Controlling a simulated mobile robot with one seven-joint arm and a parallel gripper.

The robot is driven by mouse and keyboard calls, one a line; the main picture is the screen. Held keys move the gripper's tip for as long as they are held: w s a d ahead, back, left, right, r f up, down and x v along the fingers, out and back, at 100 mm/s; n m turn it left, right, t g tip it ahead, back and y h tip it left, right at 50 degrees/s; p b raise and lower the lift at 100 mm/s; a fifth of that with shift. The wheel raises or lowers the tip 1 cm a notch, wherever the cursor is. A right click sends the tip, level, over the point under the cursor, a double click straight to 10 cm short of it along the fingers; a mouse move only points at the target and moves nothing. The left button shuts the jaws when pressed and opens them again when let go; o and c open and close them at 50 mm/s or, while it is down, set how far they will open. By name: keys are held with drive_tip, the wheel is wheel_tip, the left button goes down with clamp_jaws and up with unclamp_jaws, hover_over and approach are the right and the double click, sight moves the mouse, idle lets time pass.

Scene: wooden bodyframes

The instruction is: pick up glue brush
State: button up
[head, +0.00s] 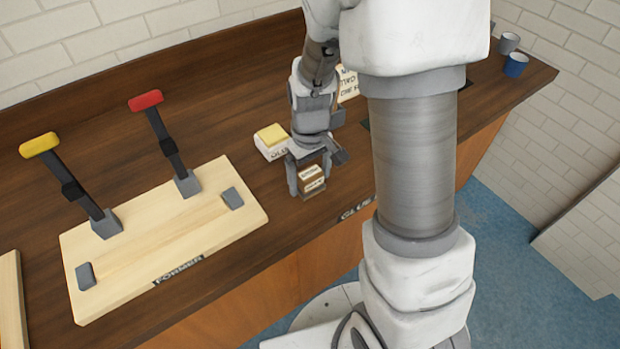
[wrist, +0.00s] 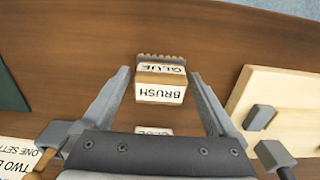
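The glue brush (head: 313,181) is a small block with white labels, standing on the dark wooden worktop near its front edge. In the wrist view my gripper (wrist: 160,76) is open, with one finger on each side of the brush and a visible gap on both sides. Whether the brush touches the worktop under the fingers is hard to see.
A white box with a yellow top (head: 271,141) stands just behind my gripper. The pale former board (head: 160,235), with red and yellow levers, lies to the left. A lettered card (head: 347,84) stands behind my arm. Mugs (head: 515,65) stand at the far right.

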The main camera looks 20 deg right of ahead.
sight(310, 172)
drive_tip(key=c, duration=1.1)
drive_tip(key=shift+r, duration=0.1)
drive_tip(key=shift+r, duration=0.65)
wheel_tip(310, 172, up, 3)
drive_tip(key=shift+w+r+p, duration=0.1)
drive_tip(key=shift+p, duration=0.2)
drive_tip(key=s+d+r, duration=0.2)
drive_tip(key=d, duration=0.1)
drive_tip(key=s+d+r, duration=0.2)
drive_tip(key=d, duration=0.1)
drive_tip(key=s+d+r, duration=0.2)
drive_tip(key=d, duration=0.1)
drive_tip(key=shift+s+d+r, duration=0.2)
drive_tip(key=shift+s+d, duration=0.1)
drive_tip(key=shift+d, duration=0.1)
drive_tip(key=o, duration=0.9)
drive_tip(key=shift+c, duration=0.2)
drive_tip(key=c, duration=0.6)
